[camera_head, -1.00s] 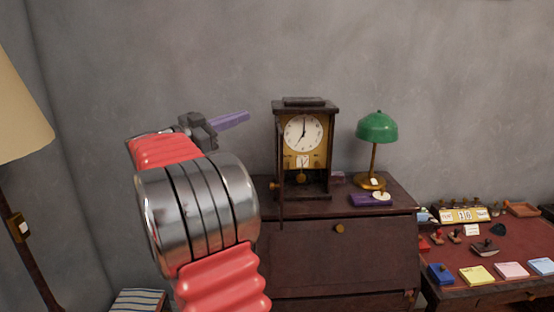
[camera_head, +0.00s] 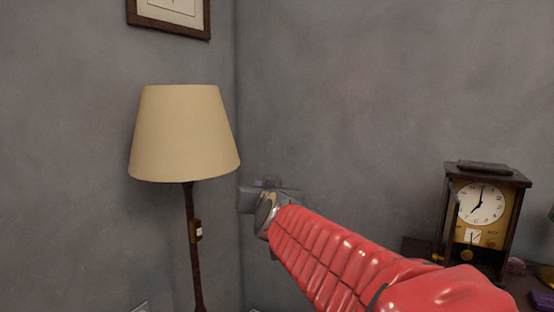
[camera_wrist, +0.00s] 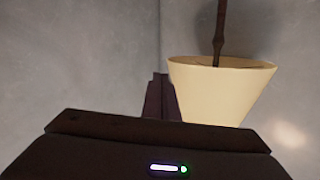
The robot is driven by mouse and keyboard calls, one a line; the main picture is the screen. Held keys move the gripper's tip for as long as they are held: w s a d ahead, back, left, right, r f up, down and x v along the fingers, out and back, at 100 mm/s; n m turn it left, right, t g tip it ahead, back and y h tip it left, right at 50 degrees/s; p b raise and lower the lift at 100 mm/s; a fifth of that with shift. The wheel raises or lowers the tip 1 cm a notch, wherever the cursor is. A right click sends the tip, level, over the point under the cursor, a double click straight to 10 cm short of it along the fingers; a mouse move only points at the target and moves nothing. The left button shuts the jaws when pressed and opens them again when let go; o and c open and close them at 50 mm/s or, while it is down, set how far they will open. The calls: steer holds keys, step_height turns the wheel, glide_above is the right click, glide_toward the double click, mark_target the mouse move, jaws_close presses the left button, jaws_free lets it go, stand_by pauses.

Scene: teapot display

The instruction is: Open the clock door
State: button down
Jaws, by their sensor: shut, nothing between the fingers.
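The clock (camera_head: 483,204) is a dark wooden case with a white dial and a gold pendulum. It stands on the dark cabinet at the right of the head view. A narrow dark panel, apparently its door, shows at its left side in the earlier head view, swung out from the front. Its angle is hard to judge now. My gripper (camera_head: 262,192) is left of the clock, well apart from it, in front of the wall corner. It is shut and empty; its dark fingers (camera_wrist: 160,97) show in the wrist view. The clock is not in the wrist view.
A floor lamp with a cream shade (camera_head: 184,135) stands left of my gripper; the shade also shows, upside down, in the wrist view (camera_wrist: 220,95). A framed picture (camera_head: 170,15) hangs above it. A purple object (camera_head: 542,300) lies right of the clock. Bare wall lies between gripper and clock.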

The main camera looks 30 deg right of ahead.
steer(key=s+a+f+n+g+y, duration=0.2)
steer(key=s+a+f+y, duration=0.15)
steer(key=a+f, duration=0.3)
steer(key=s+a+f+n+g, duration=0.1)
steer(key=s+f+g, duration=0.3)
steer(key=s+f, duration=0.5)
steer(key=s+a+f+n+g, duration=0.1)
steer(key=s+a+f+g, duration=0.3)
steer(key=s+f, duration=0.5)
steer(key=s, duration=0.6)
steer(key=shift+a+f+n+y, duration=0.25)
steer(key=shift+f+n+y, duration=0.05)
steer(key=shift+y, duration=0.05)
